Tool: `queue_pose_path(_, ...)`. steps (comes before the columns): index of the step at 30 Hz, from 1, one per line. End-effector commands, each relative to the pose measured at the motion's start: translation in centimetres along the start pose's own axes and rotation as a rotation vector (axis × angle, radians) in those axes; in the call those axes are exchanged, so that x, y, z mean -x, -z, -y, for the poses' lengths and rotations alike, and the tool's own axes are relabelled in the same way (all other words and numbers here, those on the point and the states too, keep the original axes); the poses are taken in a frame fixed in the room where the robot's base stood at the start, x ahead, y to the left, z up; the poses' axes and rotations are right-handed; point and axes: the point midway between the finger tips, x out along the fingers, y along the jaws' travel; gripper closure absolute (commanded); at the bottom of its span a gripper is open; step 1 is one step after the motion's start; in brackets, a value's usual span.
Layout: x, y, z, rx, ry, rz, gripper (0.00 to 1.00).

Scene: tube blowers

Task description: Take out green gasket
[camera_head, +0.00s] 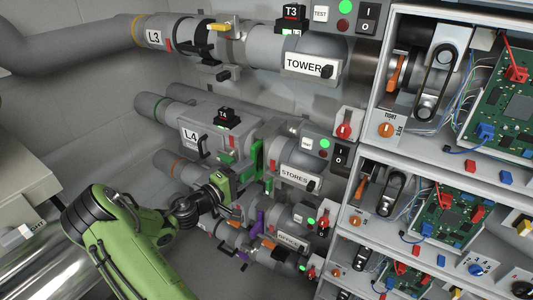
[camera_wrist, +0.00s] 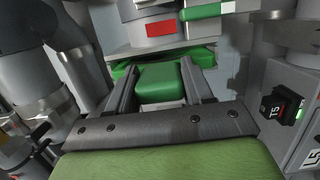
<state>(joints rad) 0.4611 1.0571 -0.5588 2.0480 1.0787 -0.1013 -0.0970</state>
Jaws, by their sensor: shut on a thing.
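The green gasket (camera_head: 256,158) stands upright in the pipe line between the L4 box (camera_head: 205,138) and the STORES pipe (camera_head: 296,177) in the head view. In the wrist view its green tab (camera_wrist: 160,82) lies between the two fingers of my gripper (camera_wrist: 158,88), which is shut on it. The gasket's rim shows just beyond the tab, below a grey pipe part with a red mark. In the head view my gripper (camera_head: 240,176) reaches the gasket from the lower left; its fingertips are small and partly hidden. How far the gasket sits in its slot cannot be told.
The L3 TOWER pipe (camera_head: 265,45) runs above. The OFFICE pipe (camera_head: 285,240), with a purple part (camera_head: 257,222), lies below. Shelves with circuit boards (camera_head: 505,105) stand at the right. In the wrist view a black T5 box (camera_wrist: 284,107) is close on the right.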

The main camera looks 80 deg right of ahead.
Motion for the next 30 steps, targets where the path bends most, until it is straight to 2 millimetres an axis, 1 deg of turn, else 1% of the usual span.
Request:
queue_pose_path(4,0.6,-0.1,0.0,0.0,0.0,0.0,0.82)
queue_pose_path(30,7.5,-1.5,0.0,0.0,0.0,-0.001,0.82)
